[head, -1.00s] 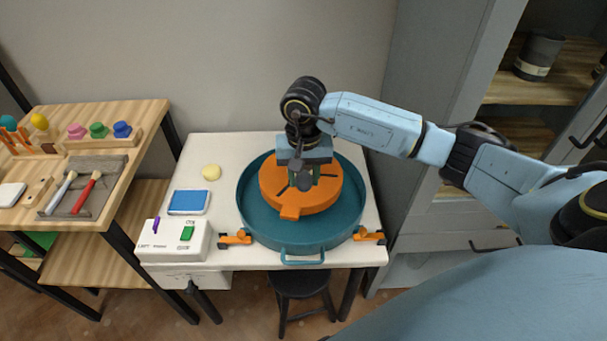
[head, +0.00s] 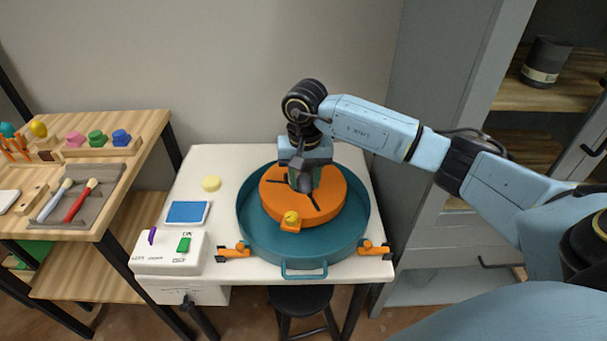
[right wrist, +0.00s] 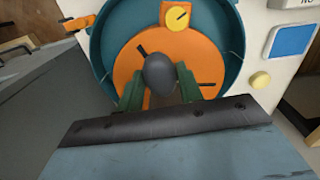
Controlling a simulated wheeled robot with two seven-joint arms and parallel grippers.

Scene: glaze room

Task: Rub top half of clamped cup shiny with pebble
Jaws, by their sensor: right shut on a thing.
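My right gripper (right wrist: 159,90) is shut on a dark grey, egg-shaped pebble (right wrist: 159,74), held between its green fingers. In the head view the pebble (head: 305,184) shows at the tip of my right arm, over the orange wheel disc (head: 326,208). The disc has dark slots and sits inside a teal basin (head: 261,232). I see no cup on the disc; the gripper and pebble cover the middle, so I cannot tell whether the pebble touches anything. My left gripper is not in view.
An orange block with a yellow dial (head: 291,217) is at the disc's front. A switch box (head: 168,257), blue pad (head: 187,212) and yellow sponge (head: 211,184) are left of the basin. A dark cup (head: 545,61) stands on the right cabinet shelf.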

